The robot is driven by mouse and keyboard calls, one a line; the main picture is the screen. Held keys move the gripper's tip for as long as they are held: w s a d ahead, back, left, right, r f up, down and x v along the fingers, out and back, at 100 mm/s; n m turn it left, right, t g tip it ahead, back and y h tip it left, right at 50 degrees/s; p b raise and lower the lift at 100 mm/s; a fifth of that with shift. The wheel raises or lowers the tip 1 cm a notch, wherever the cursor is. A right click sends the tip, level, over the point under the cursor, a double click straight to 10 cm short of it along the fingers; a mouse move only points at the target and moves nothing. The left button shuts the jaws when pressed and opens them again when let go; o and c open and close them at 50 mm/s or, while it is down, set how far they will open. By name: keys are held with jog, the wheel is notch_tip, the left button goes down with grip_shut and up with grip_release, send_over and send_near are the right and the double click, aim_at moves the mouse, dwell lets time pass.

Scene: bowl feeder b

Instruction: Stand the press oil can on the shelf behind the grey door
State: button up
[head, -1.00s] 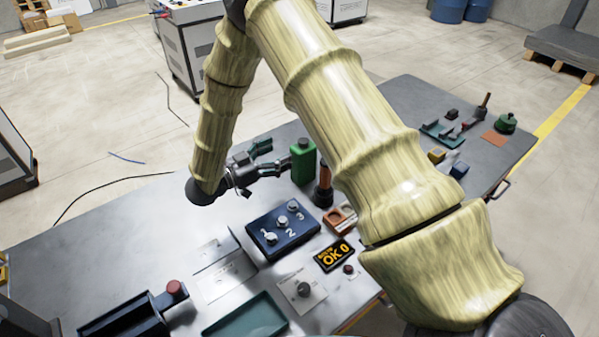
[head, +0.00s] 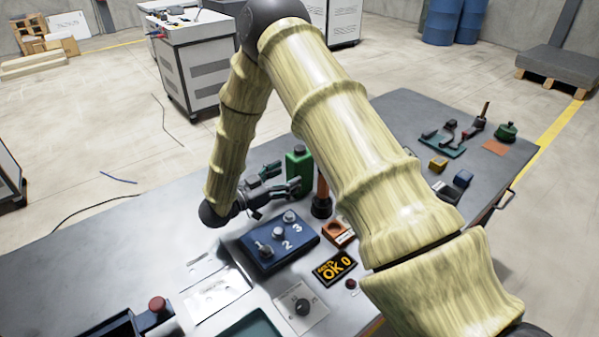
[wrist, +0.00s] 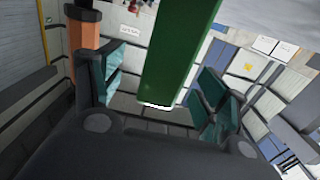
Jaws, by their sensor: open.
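A tall green can with a dark cap (head: 299,166) stands upright on the metal bench; it looks like the press oil can, though I see no readable label. My gripper (head: 281,179) is open low beside it, its teal-padded fingers pointing at it. In the wrist view the green can (wrist: 178,50) shows between the two open fingers (wrist: 163,95), with no visible grip on it. I cannot make out a grey door with a shelf behind it in either view.
An orange and black upright tool (head: 322,197) stands close right of the can. A rounder green pot (head: 506,131) stands at the far right. The bench's left part is bare.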

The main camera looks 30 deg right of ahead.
aim_at(300, 166)
jog(key=shift+w+d, duration=0.1)
jog(key=shift+d, duration=0.5)
jog(key=shift+w+d+r+p, duration=0.15)
jog(key=shift+d+r+p, duration=0.15)
jog(key=shift+d+p, duration=0.2)
jog(key=d, duration=0.1)
jog(key=d+p, duration=0.1)
jog(key=d, duration=0.1)
jog(key=shift+w+d+r, duration=0.1)
jog(key=shift+w+d, duration=0.1)
jog(key=shift+w, duration=0.15)
jog(key=shift+d, duration=0.3)
jog(key=c, duration=1.6)
